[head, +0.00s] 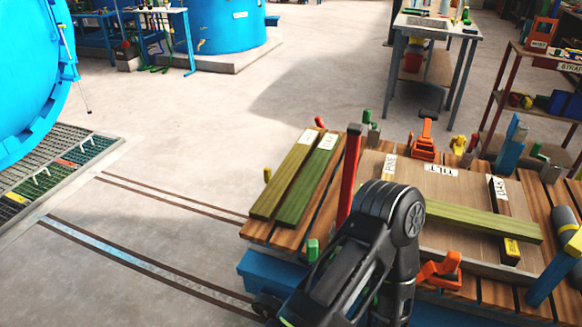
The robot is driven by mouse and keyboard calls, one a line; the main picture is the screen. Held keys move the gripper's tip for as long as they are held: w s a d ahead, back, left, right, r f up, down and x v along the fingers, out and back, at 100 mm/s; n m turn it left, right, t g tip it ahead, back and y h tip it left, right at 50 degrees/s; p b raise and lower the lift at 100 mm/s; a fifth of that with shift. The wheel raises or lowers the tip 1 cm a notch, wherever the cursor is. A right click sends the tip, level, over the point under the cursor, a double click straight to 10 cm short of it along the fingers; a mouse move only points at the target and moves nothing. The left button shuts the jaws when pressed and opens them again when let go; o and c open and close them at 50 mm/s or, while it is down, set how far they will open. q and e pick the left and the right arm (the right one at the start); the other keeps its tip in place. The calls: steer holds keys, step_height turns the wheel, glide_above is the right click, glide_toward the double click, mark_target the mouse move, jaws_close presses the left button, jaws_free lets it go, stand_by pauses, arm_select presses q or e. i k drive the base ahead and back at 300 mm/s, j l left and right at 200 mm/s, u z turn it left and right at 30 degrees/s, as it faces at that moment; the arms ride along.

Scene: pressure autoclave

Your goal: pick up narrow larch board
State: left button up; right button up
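Two long, narrow greenish boards lie side by side on the left of a slatted wooden cart top. The outer board (283,179) and the inner board (306,188) each carry a small white label at the far end, too small to read. A third greenish board (480,220) lies crosswise on the right part of the cart, its left end hidden behind my dark arm. I cannot tell which board is larch. A black arm link of mine stands in front of the cart; no gripper fingers show, and nothing held is visible.
The cart top (258,229) carries upright posts, including a red post (350,175), and orange clamps (425,140). A panel (450,246) has PINE, TILT and OAK labels. Floor rails run left of the cart toward a blue vessel (30,75).

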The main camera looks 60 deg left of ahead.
mark_target(264, 206)
steer(key=u, duration=1.5)
steer(key=i+j+u, duration=0.25)
steer(key=i+j, duration=0.45)
steer(key=k+j+z, duration=0.1)
steer(key=z, duration=0.2)
steer(key=k+j+z, duration=0.1)
steer(key=z, duration=0.2)
steer(key=j, duration=0.1)
